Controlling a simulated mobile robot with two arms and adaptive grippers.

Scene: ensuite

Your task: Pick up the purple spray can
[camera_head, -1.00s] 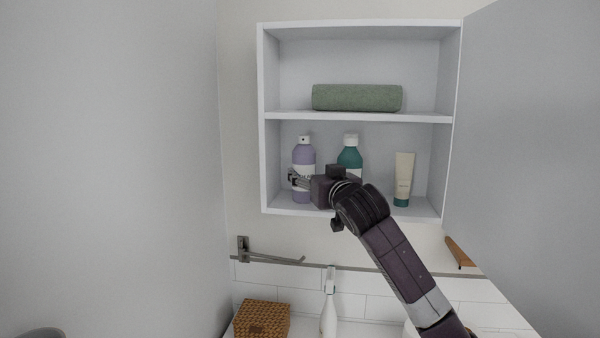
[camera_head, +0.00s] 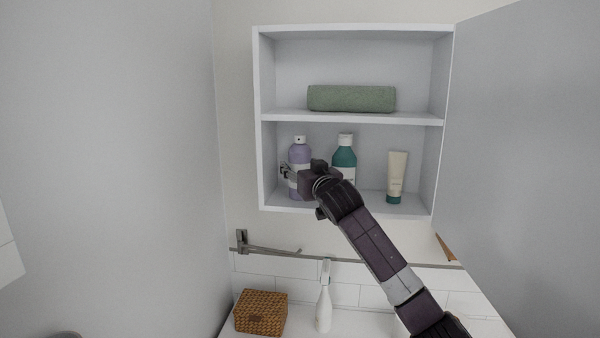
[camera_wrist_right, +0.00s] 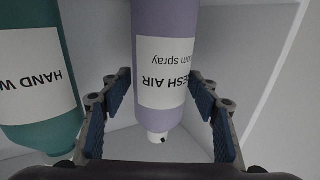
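The purple spray can (camera_head: 300,155) stands upright at the left of the cabinet's lower shelf. It also shows in the right wrist view (camera_wrist_right: 165,20), upside down there, with a white "FRESH AIR" label. My right gripper (camera_head: 287,172) reaches in at the can's front. In the wrist view, my right gripper (camera_wrist_right: 160,115) is open, with one blue-padded finger on each side of the can. A gap shows on the left side; the right finger is close to the can, and contact there is unclear. My left gripper is not in view.
A green hand wash bottle (camera_head: 344,158) stands just right of the can, and a cream tube (camera_head: 397,176) further right. A rolled green towel (camera_head: 351,98) lies on the upper shelf. The cabinet door (camera_head: 520,150) stands open at right. A towel rail (camera_head: 270,249) runs below.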

